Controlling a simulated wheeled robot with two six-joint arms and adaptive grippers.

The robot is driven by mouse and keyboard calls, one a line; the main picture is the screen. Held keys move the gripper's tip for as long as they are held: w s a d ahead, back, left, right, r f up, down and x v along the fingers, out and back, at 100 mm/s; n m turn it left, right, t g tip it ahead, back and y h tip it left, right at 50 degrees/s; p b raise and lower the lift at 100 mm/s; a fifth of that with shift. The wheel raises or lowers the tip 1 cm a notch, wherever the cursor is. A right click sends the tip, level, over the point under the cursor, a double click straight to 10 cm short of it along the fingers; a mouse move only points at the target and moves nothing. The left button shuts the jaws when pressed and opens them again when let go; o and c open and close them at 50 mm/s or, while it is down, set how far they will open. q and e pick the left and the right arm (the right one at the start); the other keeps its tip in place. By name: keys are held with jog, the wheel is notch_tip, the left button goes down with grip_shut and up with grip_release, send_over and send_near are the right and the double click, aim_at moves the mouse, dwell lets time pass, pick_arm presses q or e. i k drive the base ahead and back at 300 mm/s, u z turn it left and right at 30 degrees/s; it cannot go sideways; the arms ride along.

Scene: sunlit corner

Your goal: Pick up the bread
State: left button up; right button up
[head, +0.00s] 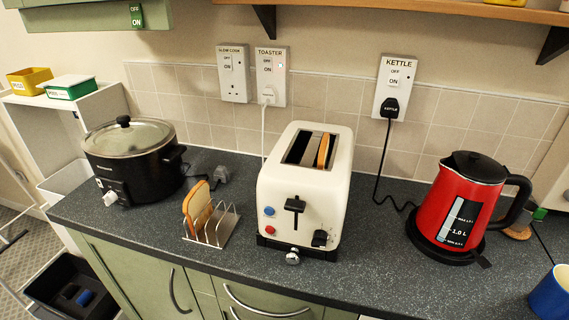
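A slice of bread (197,208) stands on edge, leaning a little, in a metal toast rack (222,228) on the dark worktop. Another slice of bread (324,152) sits in the right slot of the white toaster (307,190), with its top edge showing. The rest of that slice is hidden inside the toaster. The toaster stands right of the rack, with its lever and knobs facing me. Neither of my grippers shows in the head view.
A black slow cooker (134,168) stands left of the rack, and a red kettle (461,205) stands right of the toaster. A blue mug (551,294) is at the right edge. The worktop (380,255) between toaster and kettle is clear apart from a black cord.

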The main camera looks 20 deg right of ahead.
aim_at(322, 160)
jog(key=k, duration=0.55)
jog(key=z, duration=0.8)
jog(key=i, duration=0.5)
jog(key=u, duration=0.05)
